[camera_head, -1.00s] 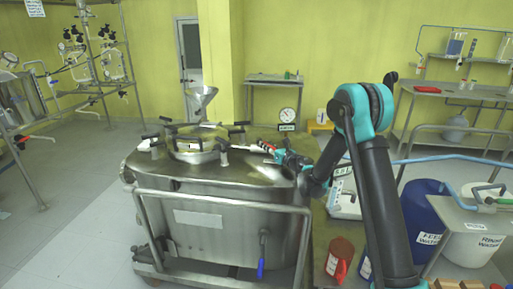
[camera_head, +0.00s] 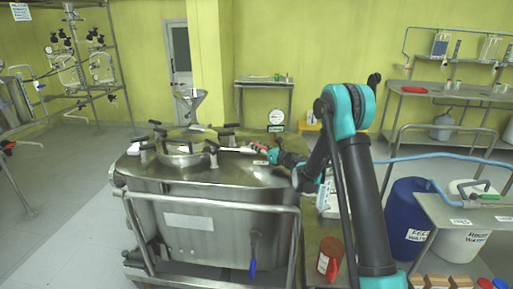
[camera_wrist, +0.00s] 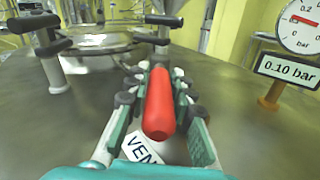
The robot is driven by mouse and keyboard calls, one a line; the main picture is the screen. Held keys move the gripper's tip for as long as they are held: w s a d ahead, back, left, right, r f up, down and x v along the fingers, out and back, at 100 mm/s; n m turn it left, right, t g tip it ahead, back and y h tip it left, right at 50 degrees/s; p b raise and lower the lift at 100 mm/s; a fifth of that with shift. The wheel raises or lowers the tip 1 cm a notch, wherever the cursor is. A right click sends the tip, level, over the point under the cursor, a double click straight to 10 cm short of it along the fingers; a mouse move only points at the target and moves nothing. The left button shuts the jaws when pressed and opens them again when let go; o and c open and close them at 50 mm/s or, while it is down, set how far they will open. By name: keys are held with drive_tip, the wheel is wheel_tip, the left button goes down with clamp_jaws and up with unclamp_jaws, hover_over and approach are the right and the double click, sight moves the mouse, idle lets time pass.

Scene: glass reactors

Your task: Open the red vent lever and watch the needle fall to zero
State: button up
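The red vent lever (camera_wrist: 160,106) lies lengthwise between the two fingers of my gripper (camera_wrist: 161,82) in the wrist view. The fingers are drawn in along both sides of it and appear closed on it. The red also shows small at my gripper (camera_head: 268,155) in the head view, above the steel vessel's top (camera_head: 225,174). A white label reading "VEN…" (camera_wrist: 143,150) is partly covered below the lever. The pressure gauge (camera_wrist: 301,26) is cut off at the top right; its red needle is off zero. Its display (camera_wrist: 289,69) reads 0.10 bar.
A round hatch (camera_head: 182,158) with several black clamp knobs is left of my gripper, with a funnel (camera_head: 190,100) behind. A steel rail (camera_head: 215,202) runs along the vessel's front. A red container (camera_head: 329,258) and blue drum (camera_head: 408,220) stand at right. Floor at left is clear.

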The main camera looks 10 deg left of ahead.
drive_tip(key=o, duration=0.3)
wheel_tip(320, 180, up, 10)
idle(0.6)
drive_tip(key=shift+c, duration=0.6)
